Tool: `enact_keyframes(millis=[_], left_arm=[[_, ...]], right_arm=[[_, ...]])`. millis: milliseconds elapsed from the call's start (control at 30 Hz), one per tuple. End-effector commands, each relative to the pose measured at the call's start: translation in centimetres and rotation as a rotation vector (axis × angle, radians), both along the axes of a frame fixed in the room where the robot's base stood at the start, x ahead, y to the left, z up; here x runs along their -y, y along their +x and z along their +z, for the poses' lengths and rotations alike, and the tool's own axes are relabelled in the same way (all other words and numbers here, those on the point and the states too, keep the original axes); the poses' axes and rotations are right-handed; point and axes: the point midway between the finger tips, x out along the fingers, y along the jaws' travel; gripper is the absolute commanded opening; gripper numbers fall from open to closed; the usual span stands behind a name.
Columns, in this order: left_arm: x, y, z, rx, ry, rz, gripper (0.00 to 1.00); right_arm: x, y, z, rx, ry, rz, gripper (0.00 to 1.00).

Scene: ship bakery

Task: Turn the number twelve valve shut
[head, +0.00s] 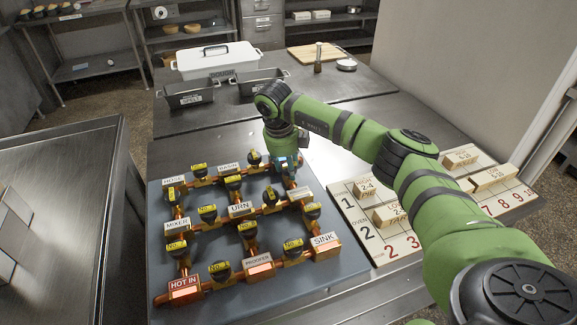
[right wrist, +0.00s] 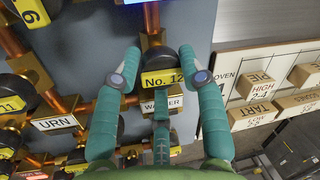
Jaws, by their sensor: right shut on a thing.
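The number twelve valve (right wrist: 158,52) has a black knob and a yellow "No. 12" tag in the right wrist view. It sits above a white label that seems to read "WASHER" (right wrist: 150,106), partly hidden by a finger. My right gripper (right wrist: 159,68) has its teal fingers around this knob and is shut on it. In the head view my right gripper (head: 287,163) reaches down at the top right corner of the pipe board (head: 216,300) and hides the valve. My left gripper is not in view.
Other black valves with yellow tags stand close by on copper pipes, around the URN label (head: 240,209). A numbered board (head: 375,245) with wooden blocks lies to the right, under my right arm. A white lidded dish (head: 216,60) and dark pans (head: 188,95) stand behind.

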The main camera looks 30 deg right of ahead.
Motion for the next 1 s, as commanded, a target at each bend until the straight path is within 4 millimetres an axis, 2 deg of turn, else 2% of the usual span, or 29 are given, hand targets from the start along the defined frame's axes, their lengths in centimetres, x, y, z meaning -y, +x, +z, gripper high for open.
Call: enact_keyframes(millis=[567,600,633,667,1000], left_arm=[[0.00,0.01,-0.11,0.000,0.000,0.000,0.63],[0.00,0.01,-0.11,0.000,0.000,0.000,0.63],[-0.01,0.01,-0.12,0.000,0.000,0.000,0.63],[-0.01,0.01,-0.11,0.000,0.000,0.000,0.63],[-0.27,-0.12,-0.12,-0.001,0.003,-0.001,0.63]], right_arm=[[0.07,0.06,0.03,0.003,0.002,-0.047,0.09],[0.08,0.06,0.03,0.003,0.002,-0.047,0.46],[0.08,0.05,0.03,0.003,0.002,-0.047,0.58],[0.09,0.05,0.02,0.003,0.002,-0.046,0.63],[0.05,0.04,0.12,0.003,0.001,-0.042,0.63]])
